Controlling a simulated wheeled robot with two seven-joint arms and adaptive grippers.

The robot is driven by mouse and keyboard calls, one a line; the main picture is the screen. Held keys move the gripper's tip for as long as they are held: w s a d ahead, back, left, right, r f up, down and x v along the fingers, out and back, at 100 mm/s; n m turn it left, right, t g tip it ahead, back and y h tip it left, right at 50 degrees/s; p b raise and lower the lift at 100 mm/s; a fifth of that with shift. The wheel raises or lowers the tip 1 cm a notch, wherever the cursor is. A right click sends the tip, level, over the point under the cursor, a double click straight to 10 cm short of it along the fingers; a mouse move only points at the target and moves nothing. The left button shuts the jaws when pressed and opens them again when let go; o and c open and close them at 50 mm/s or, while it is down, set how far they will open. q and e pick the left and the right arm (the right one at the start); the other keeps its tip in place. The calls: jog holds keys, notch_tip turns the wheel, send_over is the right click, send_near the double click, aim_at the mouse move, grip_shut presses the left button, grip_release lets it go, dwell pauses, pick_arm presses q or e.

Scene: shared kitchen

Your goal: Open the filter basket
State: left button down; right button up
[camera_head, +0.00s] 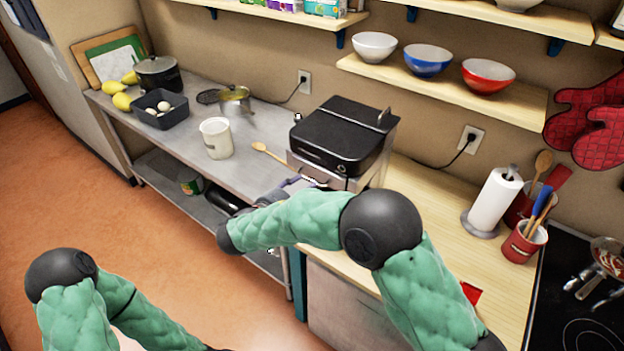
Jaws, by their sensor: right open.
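A black-topped appliance (338,135) with a silver lower body stands against the wall, where the metal counter meets the wooden one. Its black lid lies flat. I cannot make out a separate filter basket on it. My right arm reaches across from the lower right, and my right gripper (297,186) is at the appliance's front lower edge. It is open, but partly hidden behind my forearm, so I cannot tell whether it touches the appliance. My left arm shows at the lower left, away from the counter; its gripper is out of the frame.
A paper towel roll (494,202) and a red utensil pot (523,243) are on the right. A shelf with bowls (428,61) hangs above.

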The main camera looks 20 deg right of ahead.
aim_at(312, 181)
jog(key=shift+x, duration=2.5)
grip_shut()
